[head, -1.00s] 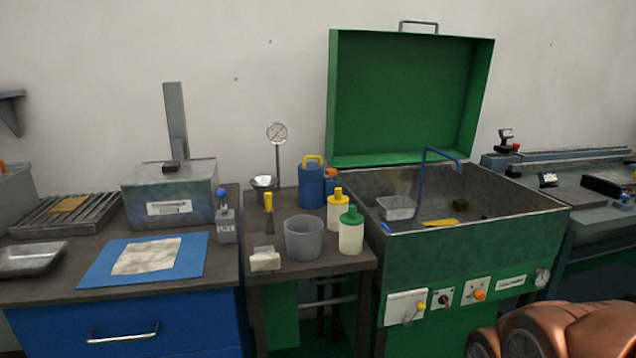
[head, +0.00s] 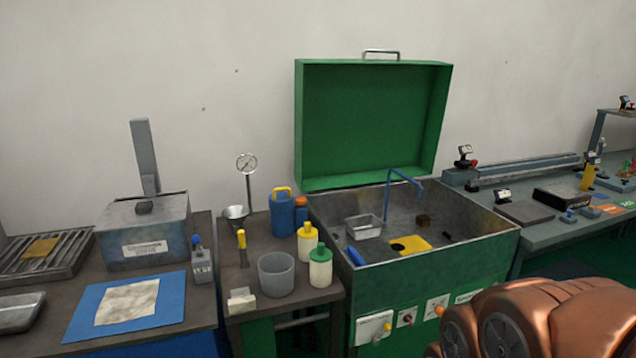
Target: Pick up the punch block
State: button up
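I cannot tell for sure which thing is the punch block. Several small block-like things show in the head view: a dark brown block (head: 423,221) inside the green wash tank, a pale block (head: 241,301) at the front of the small middle table, and a dark flat block (head: 562,195) on the right bench. My gripper's fingers do not show. Only a copper-coloured part of my own arm fills the lower right corner, in front of the tank and the right bench.
The green tank (head: 400,281) has its lid (head: 372,122) raised and a blue spout (head: 388,205) inside. A grey cup (head: 276,274) and bottles crowd the middle table. A blue mat (head: 172,299) lies on the left bench. The right bench (head: 545,233) has some bare surface.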

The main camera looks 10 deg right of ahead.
aim_at(423, 220)
jog(key=z, duration=1)
jog(key=i, duration=1.45)
jog(key=u, duration=1.65)
